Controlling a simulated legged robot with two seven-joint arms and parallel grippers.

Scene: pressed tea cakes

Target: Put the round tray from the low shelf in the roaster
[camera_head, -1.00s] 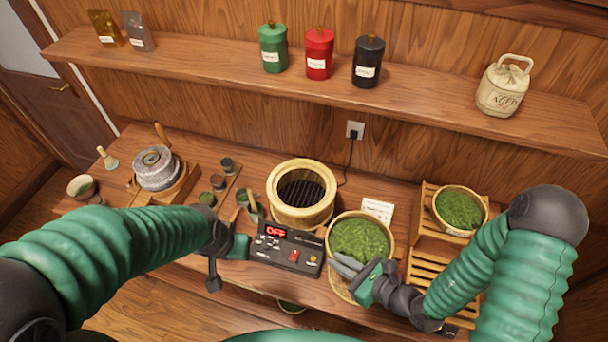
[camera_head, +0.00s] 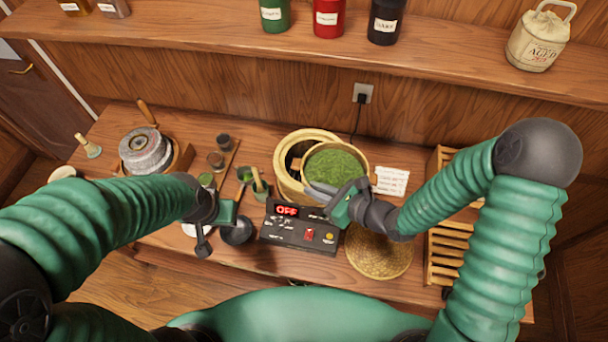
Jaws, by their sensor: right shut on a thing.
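The round tray (camera_head: 337,163) is full of green tea leaves. My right gripper (camera_head: 322,192) is shut on its front rim. The tray is over the right part of the roaster (camera_head: 284,190), a round light-wood drum. The roaster's dark opening shows to the tray's left; whether the tray touches the roaster I cannot tell. My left gripper (camera_head: 207,232) is low over the bench's front, left of the control box; its fingers are unclear. The slatted wooden rack (camera_head: 441,262) stands at right, mostly behind my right arm, with no tray visible on it.
A control box (camera_head: 299,236) reading OFF sits in front of the roaster. A bare round woven mat (camera_head: 378,254) lies to its right. A white card (camera_head: 391,181) stands behind the mat. Cups, a whisk and a stone mill (camera_head: 146,152) are at left.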

